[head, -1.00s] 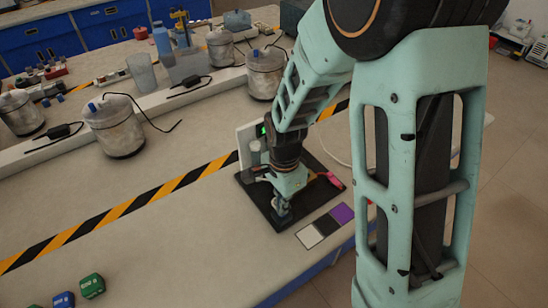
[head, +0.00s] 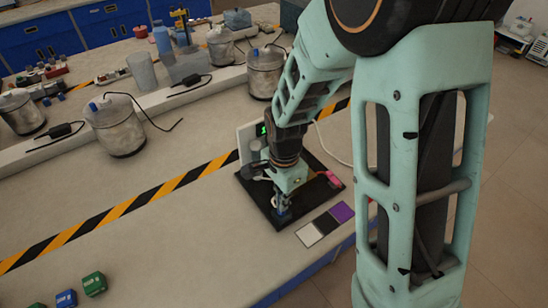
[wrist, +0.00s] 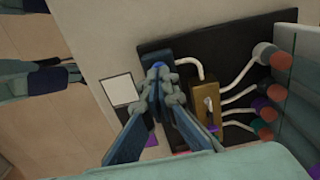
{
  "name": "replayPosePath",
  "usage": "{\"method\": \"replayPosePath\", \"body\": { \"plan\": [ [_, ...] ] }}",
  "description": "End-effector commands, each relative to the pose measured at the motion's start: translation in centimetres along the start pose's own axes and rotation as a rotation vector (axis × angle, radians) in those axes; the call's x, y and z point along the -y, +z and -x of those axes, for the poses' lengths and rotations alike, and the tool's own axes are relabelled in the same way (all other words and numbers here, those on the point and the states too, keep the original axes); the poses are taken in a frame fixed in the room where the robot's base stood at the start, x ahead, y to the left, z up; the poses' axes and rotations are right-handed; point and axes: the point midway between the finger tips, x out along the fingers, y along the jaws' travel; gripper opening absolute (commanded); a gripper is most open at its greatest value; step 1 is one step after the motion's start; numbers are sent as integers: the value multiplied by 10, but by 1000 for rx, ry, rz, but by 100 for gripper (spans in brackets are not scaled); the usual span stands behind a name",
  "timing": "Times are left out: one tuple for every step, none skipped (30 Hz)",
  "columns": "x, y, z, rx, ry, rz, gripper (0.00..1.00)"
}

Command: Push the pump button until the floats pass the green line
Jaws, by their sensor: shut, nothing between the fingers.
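My gripper (wrist: 160,82) is shut and empty, with its fingertips together at the blue pump (wrist: 157,50). A bright blue part (wrist: 158,64), apparently the button, shows right at the tips; I cannot tell whether it is pressed. In the head view my gripper (head: 282,208) points down at the front of the black board (head: 262,210). White tubes run across the board to several tubes with coloured ends (wrist: 264,53) at the right of the wrist view.
A brown box (wrist: 203,98) stands on the board close right of my fingers. A white panel (head: 243,142) with a green-lit display rises behind my arm. A colour card (head: 325,225) lies in front. Metal pots (head: 118,130) stand farther back; the bench left is mostly clear.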

Motion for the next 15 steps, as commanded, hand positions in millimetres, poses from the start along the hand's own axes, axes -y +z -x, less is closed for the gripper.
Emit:
{"method": "replayPosePath", "body": {
  "plan": [
    [0,0,-5,0,1,0,0],
    [0,0,-7,0,1,0,0],
    [0,0,-9,0,1,0,0],
    [0,0,-11,0,1,0,0],
    [0,0,-12,0,1,0,0],
    [0,0,-14,0,1,0,0],
    [0,0,-16,0,1,0,0],
    [0,0,-17,0,1,0,0],
    [0,0,-19,0,1,1,0],
    [0,0,-21,0,1,1,0],
    [0,0,-18,0,1,1,0],
    [0,0,-17,0,1,1,0],
    [0,0,-17,0,1,0,0],
    [0,0,-17,0,1,0,0],
    [0,0,-17,0,1,0,0]
  ]
}}
